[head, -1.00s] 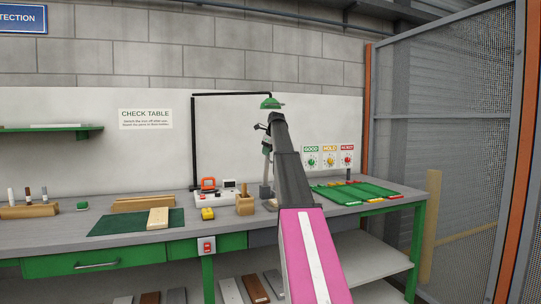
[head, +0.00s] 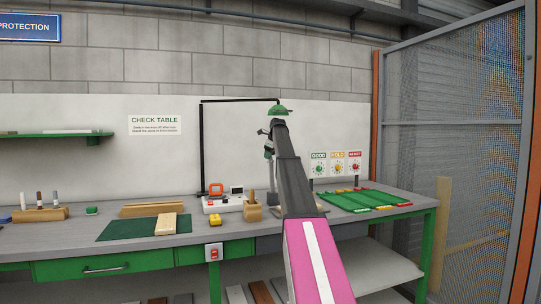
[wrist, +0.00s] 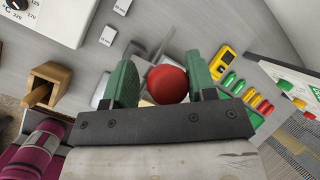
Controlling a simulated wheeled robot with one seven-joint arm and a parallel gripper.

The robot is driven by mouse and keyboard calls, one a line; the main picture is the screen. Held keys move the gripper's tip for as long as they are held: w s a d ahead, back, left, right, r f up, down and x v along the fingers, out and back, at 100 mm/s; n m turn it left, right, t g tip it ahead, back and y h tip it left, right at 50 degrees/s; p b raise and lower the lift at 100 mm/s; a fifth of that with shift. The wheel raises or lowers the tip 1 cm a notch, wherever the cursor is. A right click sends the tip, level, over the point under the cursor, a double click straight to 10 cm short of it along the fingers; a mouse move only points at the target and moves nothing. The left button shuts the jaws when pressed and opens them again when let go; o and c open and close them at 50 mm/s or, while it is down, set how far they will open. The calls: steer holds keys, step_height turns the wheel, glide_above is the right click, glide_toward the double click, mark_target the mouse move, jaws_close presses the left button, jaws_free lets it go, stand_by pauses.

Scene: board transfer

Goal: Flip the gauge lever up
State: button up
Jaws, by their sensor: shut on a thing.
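In the wrist view, a round red knob (wrist: 168,85) sits between the two green fingers of my gripper (wrist: 164,80), which is shut on it. A grey metal part shows just beyond the knob, and I take this to be the gauge lever. Most of the gauge is hidden behind the fingers and the gripper body. In the head view, my gripper (head: 268,148) is at the far end of my arm, above the back of the bench. The knob cannot be made out there.
The bench (head: 80,248) holds a white device (head: 225,204), a wooden holder (head: 252,212), a yellow block (head: 215,220) and a green mat (head: 125,230) left of my arm. A green tray (head: 362,200) lies to the right. A mesh fence (head: 450,130) stands at far right.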

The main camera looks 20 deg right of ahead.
steer(key=shift+w+f, duration=0.15)
steer(key=shift+f, duration=0.05)
steer(key=o, duration=0.9)
steer(key=shift+o, duration=0.2)
steer(key=shift+w+f, duration=0.1)
steer(key=v, duration=1.1)
steer(key=shift+f, duration=0.1)
